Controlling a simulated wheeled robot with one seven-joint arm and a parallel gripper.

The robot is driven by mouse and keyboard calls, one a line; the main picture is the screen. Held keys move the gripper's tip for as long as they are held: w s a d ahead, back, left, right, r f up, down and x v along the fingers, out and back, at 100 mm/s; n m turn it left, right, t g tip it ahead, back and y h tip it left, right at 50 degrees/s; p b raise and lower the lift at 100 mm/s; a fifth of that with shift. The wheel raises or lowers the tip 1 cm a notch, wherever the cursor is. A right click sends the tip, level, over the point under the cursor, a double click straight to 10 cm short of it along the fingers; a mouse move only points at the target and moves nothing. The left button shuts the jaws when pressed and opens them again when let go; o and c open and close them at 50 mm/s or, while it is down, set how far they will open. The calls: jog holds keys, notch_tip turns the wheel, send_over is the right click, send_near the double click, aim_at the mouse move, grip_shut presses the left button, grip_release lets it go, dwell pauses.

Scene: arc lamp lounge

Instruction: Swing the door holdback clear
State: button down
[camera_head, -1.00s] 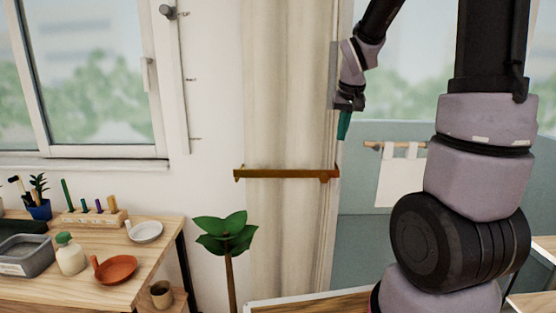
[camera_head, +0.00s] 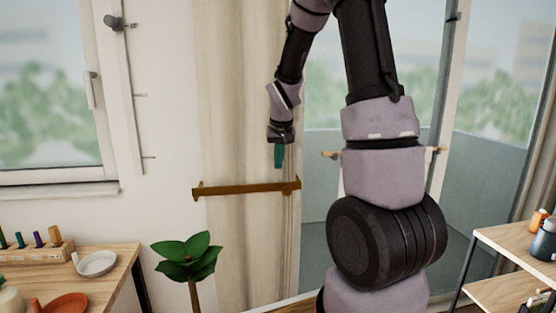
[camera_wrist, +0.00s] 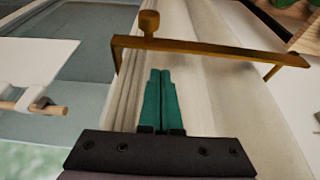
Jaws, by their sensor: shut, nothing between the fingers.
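The door holdback (camera_head: 246,188) is a brown wooden bar lying level across the cream curtain (camera_head: 236,110) in the head view. It has a round knob near its right end. In the wrist view the holdback (camera_wrist: 210,47) spans the upper part, with its knob (camera_wrist: 149,22) at the left end and a short leg at each end. My gripper (camera_head: 279,160) has teal fingers pointing down, a little above the holdback's right end in the head view. In the wrist view my gripper (camera_wrist: 161,80) is shut and empty, with its fingertips apart in the picture from the bar.
A potted plant (camera_head: 188,258) stands below the holdback. A wooden table (camera_head: 105,288) with a white dish (camera_head: 97,263) is at lower left. A shelf (camera_head: 510,245) stands at right. The glass door is behind my arm.

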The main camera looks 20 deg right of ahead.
aim_at(278, 176)
jog(key=x, duration=0.6)
jog(key=shift+f, duration=0.15)
